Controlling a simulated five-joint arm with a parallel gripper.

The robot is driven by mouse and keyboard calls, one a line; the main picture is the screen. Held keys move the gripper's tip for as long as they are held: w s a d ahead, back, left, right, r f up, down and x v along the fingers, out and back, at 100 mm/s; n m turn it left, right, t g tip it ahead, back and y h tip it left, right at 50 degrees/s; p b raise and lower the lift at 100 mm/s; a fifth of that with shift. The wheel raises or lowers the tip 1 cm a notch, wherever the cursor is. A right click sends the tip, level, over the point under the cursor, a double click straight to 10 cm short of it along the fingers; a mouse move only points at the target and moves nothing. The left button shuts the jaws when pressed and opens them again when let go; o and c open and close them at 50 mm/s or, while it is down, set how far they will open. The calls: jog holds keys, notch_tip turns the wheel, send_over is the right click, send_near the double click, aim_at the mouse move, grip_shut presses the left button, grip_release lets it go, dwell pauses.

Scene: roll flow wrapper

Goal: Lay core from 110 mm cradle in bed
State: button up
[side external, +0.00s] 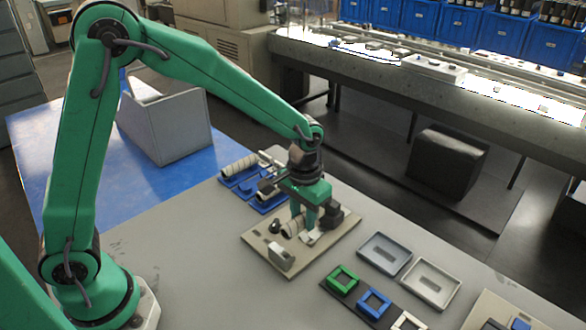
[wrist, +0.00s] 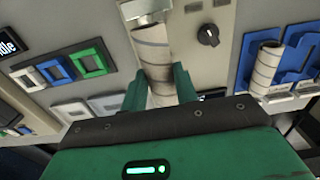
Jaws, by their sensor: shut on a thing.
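My gripper (side external: 306,226) is low over the beige plate (side external: 262,245), shut on a pale cardboard core (side external: 291,228). In the wrist view the green fingers (wrist: 161,88) grip both sides of this core (wrist: 151,50), which has spiral seams. A light block (wrist: 137,9) stands at the core's far end. The fingers hide part of the core, and I cannot tell whether it rests in the bed. Blue cradles (side external: 229,183) sit behind the plate. A second core (side external: 239,166) lies on one of them and also shows in the wrist view (wrist: 267,67).
A black knob (wrist: 208,36) and a grey block (side external: 281,257) stand on the plate. Green (side external: 341,279) and blue (side external: 373,303) square frames and two grey trays (side external: 384,253) (side external: 431,284) lie to the right. The table front is clear.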

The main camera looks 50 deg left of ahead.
jog(key=shift+f, duration=2.6)
jog(key=o, duration=1)
jog(key=shift+r, duration=0.1)
notch_tip(320, 180, up, 7)
jog(key=shift+r, duration=0.3)
